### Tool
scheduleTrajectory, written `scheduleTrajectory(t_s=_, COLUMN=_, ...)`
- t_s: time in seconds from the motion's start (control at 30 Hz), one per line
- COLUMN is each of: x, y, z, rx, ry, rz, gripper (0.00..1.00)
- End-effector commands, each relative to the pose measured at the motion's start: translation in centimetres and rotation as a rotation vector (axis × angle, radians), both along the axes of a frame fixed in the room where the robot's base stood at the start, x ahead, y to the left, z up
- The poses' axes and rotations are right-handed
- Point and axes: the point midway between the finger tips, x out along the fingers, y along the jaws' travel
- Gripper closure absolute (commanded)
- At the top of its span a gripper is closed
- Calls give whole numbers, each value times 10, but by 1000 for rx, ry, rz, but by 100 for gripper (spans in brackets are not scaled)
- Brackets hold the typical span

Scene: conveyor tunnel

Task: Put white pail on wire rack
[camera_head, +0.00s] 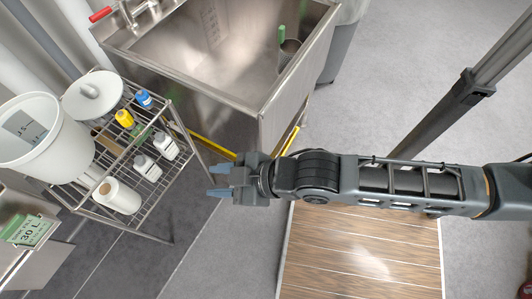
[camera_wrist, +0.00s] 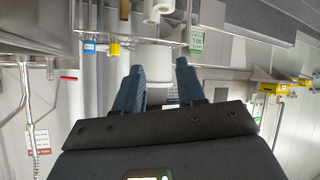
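A large white pail (camera_head: 78,150) stands at the left of the head view, with its open mouth facing up. It overlaps the left side of the wire rack (camera_head: 150,222) in the picture; I cannot tell whether its hidden base rests on the rack or on the steel surface beside it. My gripper (camera_head: 219,180) is open and empty, pointing left, right of the rack and apart from the pail. In the upside-down wrist view, a white cylindrical container, apparently the pail (camera_wrist: 157,58), shows beyond my open fingers.
The rack holds a lidded white pot (camera_head: 93,95), a paper roll (camera_head: 118,195), white bottles (camera_head: 148,168) and yellow and blue bottles (camera_head: 144,99). A steel sink (camera_head: 225,50) stands behind. A green 30 L sign (camera_head: 28,230) is at lower left. Grey floor lies between rack and gripper.

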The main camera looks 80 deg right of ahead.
Motion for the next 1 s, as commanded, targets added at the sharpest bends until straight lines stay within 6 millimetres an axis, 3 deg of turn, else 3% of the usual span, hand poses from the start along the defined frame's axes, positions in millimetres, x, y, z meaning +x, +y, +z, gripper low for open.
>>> scheduleTrajectory(t_s=0.03, x=-22, y=-1, z=9, rx=21, ry=-17, rz=-13, gripper=61)
scheduleTrajectory(t_s=0.2, x=-76, y=-3, z=55, rx=105, ry=-114, rz=-61, gripper=61)
scheduleTrajectory(t_s=0.4, x=-119, y=-4, z=110, rx=188, ry=-212, rz=-100, gripper=61)
scheduleTrajectory(t_s=0.6, x=-135, y=-4, z=138, rx=228, ry=-259, rz=-117, gripper=61)
scheduleTrajectory(t_s=1.0, x=-136, y=-4, z=141, rx=231, ry=-264, rz=-119, gripper=61)
